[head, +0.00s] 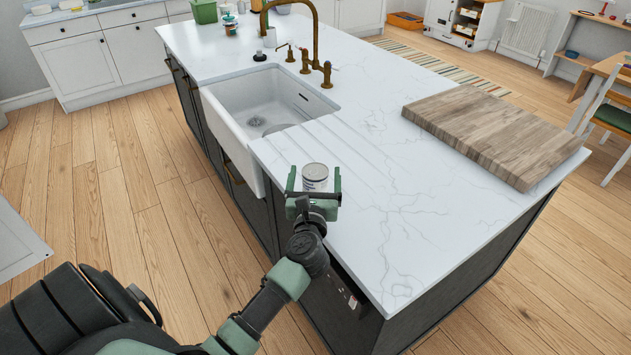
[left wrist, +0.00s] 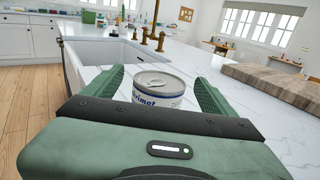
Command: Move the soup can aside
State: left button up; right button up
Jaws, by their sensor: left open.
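The soup can (head: 315,177) is a small silver-topped can with a white and blue label. It stands upright on the white marble worktop (head: 390,215), near the front edge and just right of the sink. My left gripper (head: 314,178) is open, with one green finger on each side of the can. In the left wrist view the can (left wrist: 160,86) sits between the fingers, with gaps showing on both sides. Its lower part is hidden behind the gripper body there. My right gripper is not in view.
A white sink (head: 262,105) with a brass tap (head: 312,30) lies left of and behind the can. A thick wooden board (head: 495,130) lies at the right on the worktop. The marble between the can and the board is clear. The worktop's front edge runs below my left gripper.

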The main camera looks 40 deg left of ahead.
pick_arm(q)
jog(key=shift+x, duration=0.95)
grip_shut()
